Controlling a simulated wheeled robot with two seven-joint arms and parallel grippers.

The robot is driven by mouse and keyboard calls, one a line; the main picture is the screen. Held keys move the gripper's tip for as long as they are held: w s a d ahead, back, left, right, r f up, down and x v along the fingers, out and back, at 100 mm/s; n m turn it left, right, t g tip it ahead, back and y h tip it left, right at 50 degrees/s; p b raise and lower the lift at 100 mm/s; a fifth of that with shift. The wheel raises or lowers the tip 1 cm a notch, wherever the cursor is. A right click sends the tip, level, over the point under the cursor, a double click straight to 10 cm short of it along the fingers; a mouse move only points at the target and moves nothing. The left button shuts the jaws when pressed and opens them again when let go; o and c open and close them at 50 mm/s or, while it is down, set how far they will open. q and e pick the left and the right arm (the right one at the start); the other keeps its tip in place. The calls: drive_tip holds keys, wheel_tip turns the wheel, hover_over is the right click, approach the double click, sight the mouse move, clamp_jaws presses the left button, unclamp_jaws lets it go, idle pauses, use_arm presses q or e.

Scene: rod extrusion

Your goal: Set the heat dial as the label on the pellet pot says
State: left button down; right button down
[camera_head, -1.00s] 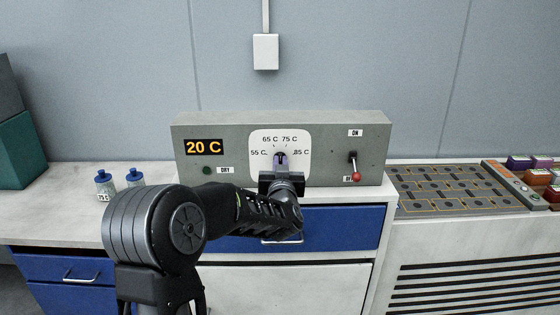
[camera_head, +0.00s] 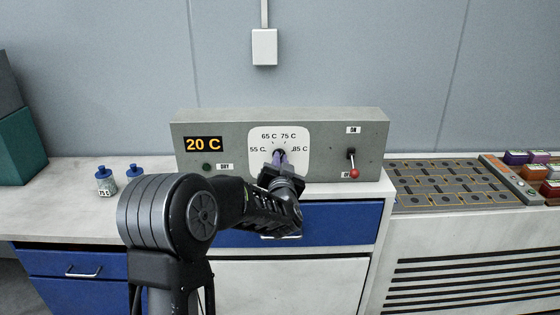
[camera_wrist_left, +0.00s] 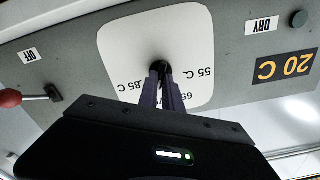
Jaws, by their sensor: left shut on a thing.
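The heat dial (camera_head: 281,152) is a small dark knob on a white plate (camera_head: 300,165) marked 55, 65, 75 and 85 C. My left gripper (camera_head: 278,158) is shut on the dial and looks tilted; the fingers and wrist hide most of the knob, so its exact setting is unclear. In the left wrist view the two purple fingers (camera_wrist_left: 164,82) close around the dark knob (camera_wrist_left: 160,68). A pellet pot (camera_head: 105,184) with a blue cap stands on the counter at the left, its label reading 75 C. My right gripper is not in view.
The grey panel (camera_head: 225,125) has a display (camera_head: 203,144) reading 20 C, and a red-tipped lever (camera_head: 354,172) pointing down by OFF.

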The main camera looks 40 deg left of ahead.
use_arm(q)
drive_tip(key=c, duration=1.5)
unclamp_jaws()
drive_tip(key=shift+s+d, duration=0.1)
drive_tip(key=shift+d, duration=0.05)
drive_tip(key=b+v, duration=0.1)
drive_tip(key=v, duration=0.6)
drive_tip(key=shift+s+d, duration=0.15)
drive_tip(key=shift+s, duration=0.05)
drive_tip(key=shift+f, duration=0.1)
